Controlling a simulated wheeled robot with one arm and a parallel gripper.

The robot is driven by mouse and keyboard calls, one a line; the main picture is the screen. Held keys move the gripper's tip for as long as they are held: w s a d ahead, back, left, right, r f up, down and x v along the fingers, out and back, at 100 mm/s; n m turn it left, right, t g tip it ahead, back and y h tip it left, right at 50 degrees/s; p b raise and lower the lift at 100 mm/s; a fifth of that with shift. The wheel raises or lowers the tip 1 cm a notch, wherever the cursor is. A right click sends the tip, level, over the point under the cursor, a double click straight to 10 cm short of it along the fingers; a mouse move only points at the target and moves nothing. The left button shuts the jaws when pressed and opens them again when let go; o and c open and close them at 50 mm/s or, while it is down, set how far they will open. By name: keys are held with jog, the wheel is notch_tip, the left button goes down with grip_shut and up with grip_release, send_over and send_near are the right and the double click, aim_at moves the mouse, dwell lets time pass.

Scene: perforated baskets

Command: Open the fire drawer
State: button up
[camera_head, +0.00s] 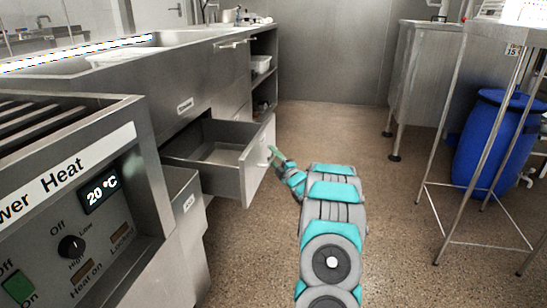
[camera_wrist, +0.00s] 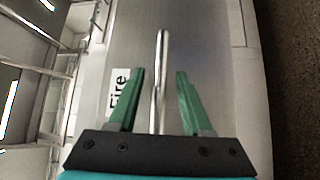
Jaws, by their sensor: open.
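The fire drawer (camera_head: 258,165) is a grey metal drawer, pulled well out of the counter on the left, and its inside looks empty. Its front fills the middle of the wrist view, with a white "Fire" label (camera_wrist: 118,88) left of the handle. The handle (camera_wrist: 162,60) is a slim metal bar. My gripper (camera_head: 273,152) is at the drawer's front in the head view. In the wrist view my gripper (camera_wrist: 160,73) is open, with its green fingers on either side of the handle and gaps to both sides.
A control panel (camera_head: 75,235) reading 20 °C is close at the left. A blue barrel (camera_head: 492,140) and a metal stand (camera_head: 455,130) are at the right. The speckled floor (camera_head: 330,130) beyond my arm is clear.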

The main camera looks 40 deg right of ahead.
jog(key=s, duration=0.7)
jog(key=shift+s+a+f, duration=0.2)
jog(key=shift+a+f, duration=0.25)
